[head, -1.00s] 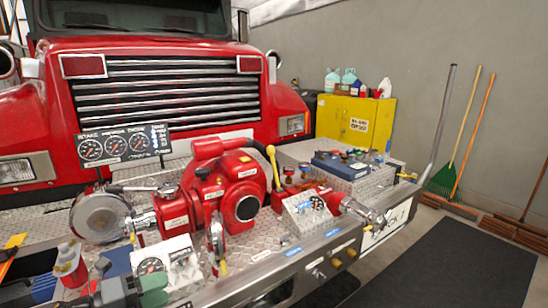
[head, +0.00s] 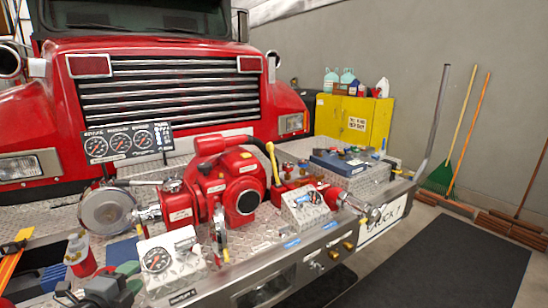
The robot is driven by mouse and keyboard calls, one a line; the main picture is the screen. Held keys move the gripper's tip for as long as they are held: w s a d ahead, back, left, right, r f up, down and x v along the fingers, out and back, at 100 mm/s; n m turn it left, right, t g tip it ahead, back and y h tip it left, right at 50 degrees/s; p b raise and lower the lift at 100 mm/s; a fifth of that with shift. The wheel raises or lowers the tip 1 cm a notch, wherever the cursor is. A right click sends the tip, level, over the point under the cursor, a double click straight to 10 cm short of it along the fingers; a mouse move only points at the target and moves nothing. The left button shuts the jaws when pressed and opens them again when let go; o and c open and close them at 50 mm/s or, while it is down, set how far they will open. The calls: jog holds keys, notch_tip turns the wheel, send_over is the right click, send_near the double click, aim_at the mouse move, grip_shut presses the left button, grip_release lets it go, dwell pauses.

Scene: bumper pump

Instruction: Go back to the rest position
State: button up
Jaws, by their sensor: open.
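My gripper (head: 131,277) is at the lower left of the head view, a dark grey body with green finger ends. It is open, and I see nothing held in it. It is over the near left part of the bumper deck, just left of the white gauge box (head: 172,262) and apart from the red pump (head: 215,187). The lower part of my gripper is cut off by the picture's bottom edge.
A red-and-white bottle (head: 80,254) stands left of the gauge box. A round metal cap (head: 107,210) and a gauge panel (head: 127,144) are behind it. A sloped tread-plate box (head: 305,210) is right of the pump. A dark mat (head: 440,262) lies on the floor.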

jog(key=s+d+n+g+y+p, duration=0.1)
jog(key=s+d+n+g, duration=0.2)
jog(key=d, duration=1.3)
jog(key=s+d+n+g+p, duration=0.1)
jog(key=s+d+n+g, duration=0.2)
jog(key=d+n, duration=0.6)
jog(key=s+d+n+g+y+p, duration=0.1)
jog(key=s+d+n+g, duration=0.2)
jog(key=d, duration=2.1)
jog(key=n+g, duration=0.3)
jog(key=n, duration=0.1)
jog(key=shift+s+d+y+p, duration=0.25)
jog(key=shift+d+y+p, duration=0.05)
jog(key=shift+d, duration=0.05)
jog(key=shift+r, duration=0.1)
jog(key=shift+c, duration=0.3)
